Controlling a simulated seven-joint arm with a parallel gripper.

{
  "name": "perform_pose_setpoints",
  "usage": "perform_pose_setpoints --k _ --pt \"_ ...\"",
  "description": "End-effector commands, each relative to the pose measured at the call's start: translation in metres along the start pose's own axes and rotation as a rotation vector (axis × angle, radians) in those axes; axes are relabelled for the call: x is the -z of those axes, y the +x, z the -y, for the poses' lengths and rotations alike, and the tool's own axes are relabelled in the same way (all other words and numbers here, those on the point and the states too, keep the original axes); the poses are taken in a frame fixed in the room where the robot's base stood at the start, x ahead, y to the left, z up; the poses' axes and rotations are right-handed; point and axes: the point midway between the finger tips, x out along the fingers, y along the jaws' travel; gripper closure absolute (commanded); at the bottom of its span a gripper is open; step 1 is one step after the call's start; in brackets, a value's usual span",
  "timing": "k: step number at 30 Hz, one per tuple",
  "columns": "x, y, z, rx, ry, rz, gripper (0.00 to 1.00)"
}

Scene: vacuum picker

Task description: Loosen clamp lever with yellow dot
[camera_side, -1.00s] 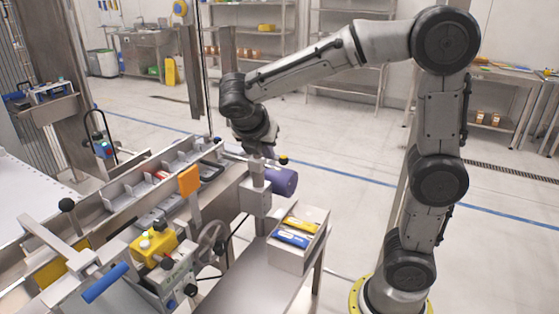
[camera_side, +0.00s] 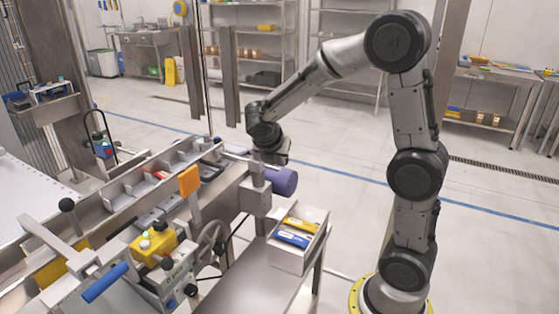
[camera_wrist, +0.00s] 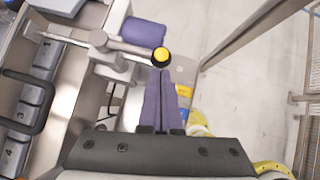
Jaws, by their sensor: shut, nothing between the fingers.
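The clamp lever's black knob with the yellow dot (camera_wrist: 161,57) shows in the wrist view at the end of a metal lever (camera_wrist: 128,48), which runs left to a grey clamp post. My gripper (camera_wrist: 160,73) has its two long purplish fingers together, empty, with their tips right at the knob's near edge. I cannot tell whether they touch it. In the side view my gripper (camera_side: 280,160) is at the lever's end above the purple cylinder (camera_side: 284,182), and the yellow-dotted knob is hidden behind it.
The metal conveyor channel (camera_side: 120,192) with dividers lies to the left, with an orange block (camera_side: 189,180) on its near side. A box with yellow and blue packs (camera_side: 300,262) stands on a steel table below. The floor to the right is open.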

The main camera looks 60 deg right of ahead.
Motion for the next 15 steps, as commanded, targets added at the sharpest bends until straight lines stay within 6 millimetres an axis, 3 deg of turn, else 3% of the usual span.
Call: perform_pose_setpoints --k 15 --pt "-0.0032 0.0021 0.0035 -0.053 -0.063 0.0 1.0"
